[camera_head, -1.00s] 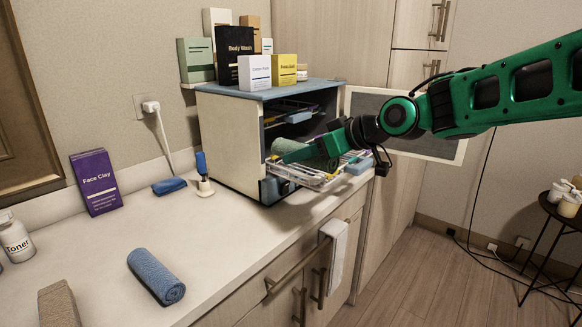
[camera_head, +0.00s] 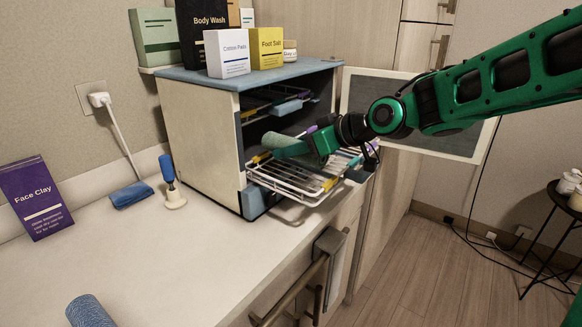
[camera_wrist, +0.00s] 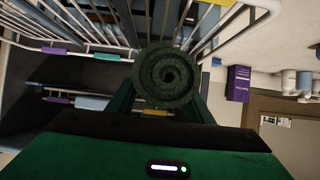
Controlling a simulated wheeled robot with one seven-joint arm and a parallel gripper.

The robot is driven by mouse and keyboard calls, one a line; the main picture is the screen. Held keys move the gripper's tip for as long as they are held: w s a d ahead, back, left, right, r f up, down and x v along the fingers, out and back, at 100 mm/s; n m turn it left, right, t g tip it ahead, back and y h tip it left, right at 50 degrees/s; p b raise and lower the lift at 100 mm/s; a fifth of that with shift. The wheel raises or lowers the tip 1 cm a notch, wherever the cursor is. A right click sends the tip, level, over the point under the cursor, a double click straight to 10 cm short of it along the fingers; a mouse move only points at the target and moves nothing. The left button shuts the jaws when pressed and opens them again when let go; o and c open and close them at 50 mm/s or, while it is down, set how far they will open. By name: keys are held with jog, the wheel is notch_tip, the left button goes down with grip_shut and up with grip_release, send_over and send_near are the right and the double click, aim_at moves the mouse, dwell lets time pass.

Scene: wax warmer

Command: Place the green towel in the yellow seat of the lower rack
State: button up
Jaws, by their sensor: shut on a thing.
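My gripper (camera_head: 300,147) is shut on the rolled green towel (camera_head: 280,141). The towel is held just above the pulled-out lower rack (camera_head: 292,189), toward its inner left part. In the wrist view the towel (camera_wrist: 166,77) shows end-on as a dark green spiral between my fingers, with the rack's white wires behind it. The lower rack bears coloured marks: a yellow one (camera_head: 261,158) at the left near the towel, another yellow one (camera_head: 331,184) at the front right, and a purple one. Whether the towel touches the wires cannot be told.
The white warmer cabinet (camera_head: 202,140) stands on the counter, its door (camera_head: 440,130) open to the right. An upper rack (camera_head: 275,104) sits inside above my gripper. Boxes stand on top. A blue towel roll (camera_head: 88,311) lies on the counter, which is largely clear.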

aim_at(322, 159)
jog(key=f, duration=0.4)
jog(key=shift+a+f, duration=0.2)
jog(key=shift+f, duration=0.2)
jog(key=o, duration=1.1)
jog(key=shift+f, duration=0.1)
jog(key=v, duration=1.2)
jog(key=shift+s, duration=0.1)
